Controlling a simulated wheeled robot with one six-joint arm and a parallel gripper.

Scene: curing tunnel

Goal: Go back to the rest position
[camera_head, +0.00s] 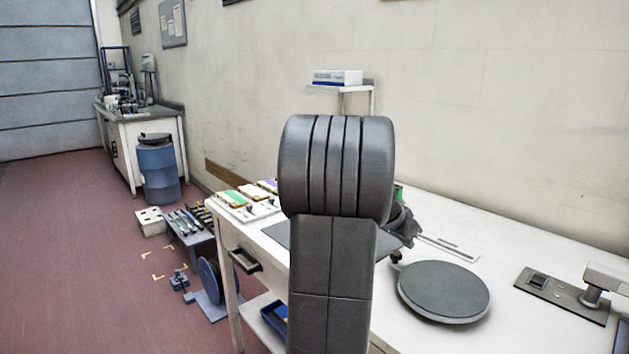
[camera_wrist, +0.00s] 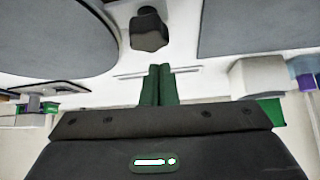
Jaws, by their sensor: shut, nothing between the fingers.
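My gripper (camera_wrist: 159,70) shows in the wrist view with its two green fingers side by side and closed, nothing between them. In the head view my arm stands upright in the middle of the picture and hides most of the gripper. A dark part of the wrist end and a bit of green (camera_head: 398,190) show to the right of the arm, above the white table (camera_head: 520,245). A small black knob-like object (camera_wrist: 148,30) lies beyond the fingertips in the wrist view, apart from them.
A round grey disc (camera_head: 443,290) sits on the table right of my arm. A grey plate with a post (camera_head: 562,295) is at far right. Coloured trays (camera_head: 232,199) stand at the table's left end. A blue barrel (camera_head: 158,170) stands on the red floor, which is open at left.

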